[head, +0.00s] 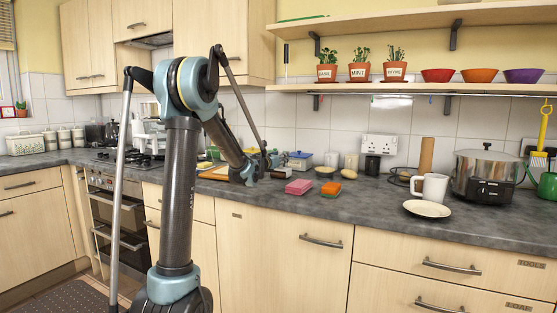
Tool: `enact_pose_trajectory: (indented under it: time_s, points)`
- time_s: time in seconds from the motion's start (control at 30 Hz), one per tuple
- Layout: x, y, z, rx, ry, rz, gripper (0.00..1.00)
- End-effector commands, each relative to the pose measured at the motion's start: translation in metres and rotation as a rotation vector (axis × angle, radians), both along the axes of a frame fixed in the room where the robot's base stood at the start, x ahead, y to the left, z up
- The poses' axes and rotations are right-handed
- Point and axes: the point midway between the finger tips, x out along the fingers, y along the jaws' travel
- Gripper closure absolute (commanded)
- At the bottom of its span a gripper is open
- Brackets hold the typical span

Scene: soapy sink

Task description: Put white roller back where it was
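My arm stands in the left middle of the head view, and its end reaches down to the worktop (385,200). My gripper (266,166) is small and seen from behind and the side, just above or at the worktop, near a wooden board. I cannot tell whether its fingers are open or shut, or whether they hold anything. I cannot pick out a white roller with certainty. Two small pale upright cylinders (351,162) stand against the tiles, right of my gripper; they are too small to identify.
A pink block (298,187) and an orange-yellow block (330,188) lie near the counter's front. A white mug (430,187), a plate (426,209) and a slow cooker (485,176) stand on the right. A shelf (420,88) hangs above. Clear worktop lies between blocks and plate.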

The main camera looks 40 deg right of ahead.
Motion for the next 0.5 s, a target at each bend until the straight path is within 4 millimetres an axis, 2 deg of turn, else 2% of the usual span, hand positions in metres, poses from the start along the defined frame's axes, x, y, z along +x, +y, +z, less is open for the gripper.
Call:
enact_pose_trajectory:
  time_s: [0.27,0.4,0.5]
  points:
    - [0.0,0.0,0.003,0.0,0.0,0.0,0.61]
    - [0.0,0.0,0.015,0.0,0.0,0.0,0.61]
    - [-0.006,0.016,0.013,0.0,0.0,0.001,0.61]
